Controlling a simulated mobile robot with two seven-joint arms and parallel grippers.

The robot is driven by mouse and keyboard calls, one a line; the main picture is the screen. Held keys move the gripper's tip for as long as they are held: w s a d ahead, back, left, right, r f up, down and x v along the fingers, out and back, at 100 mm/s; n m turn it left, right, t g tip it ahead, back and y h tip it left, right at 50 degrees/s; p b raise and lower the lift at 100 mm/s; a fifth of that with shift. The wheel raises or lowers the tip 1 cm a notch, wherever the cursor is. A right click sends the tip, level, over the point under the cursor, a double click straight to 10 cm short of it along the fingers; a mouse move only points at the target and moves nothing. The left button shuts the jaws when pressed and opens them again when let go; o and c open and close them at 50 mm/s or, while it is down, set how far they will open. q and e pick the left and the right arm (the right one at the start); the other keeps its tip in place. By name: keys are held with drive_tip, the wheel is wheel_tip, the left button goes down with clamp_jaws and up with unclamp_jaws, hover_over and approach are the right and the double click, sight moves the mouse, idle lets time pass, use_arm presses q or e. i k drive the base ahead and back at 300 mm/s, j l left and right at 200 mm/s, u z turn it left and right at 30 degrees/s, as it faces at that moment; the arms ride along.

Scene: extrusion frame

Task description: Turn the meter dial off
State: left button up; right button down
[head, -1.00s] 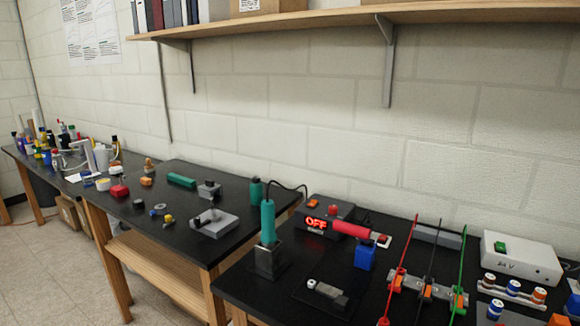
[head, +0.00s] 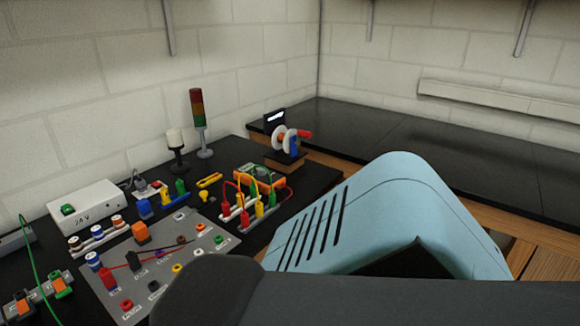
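An orange meter (head: 260,179) lies near the right end of the black bench, in the middle left of the head view. It is small here, and I cannot make out its dial or the setting. A white lead rack with red, yellow and green plugs (head: 254,203) stands just in front of it and hides part of it. Neither of my grippers shows in the head view.
A grey panel (head: 190,243) with coloured sockets, a white power box (head: 86,206), a signal tower (head: 199,123) and a spool stand (head: 286,150) crowd the bench. Large close shapes block the lower right. The black counter (head: 370,130) behind is clear.

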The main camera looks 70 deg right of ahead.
sight(261, 172)
drive_tip(key=l+z, duration=0.1)
drive_tip(key=z, duration=2.15)
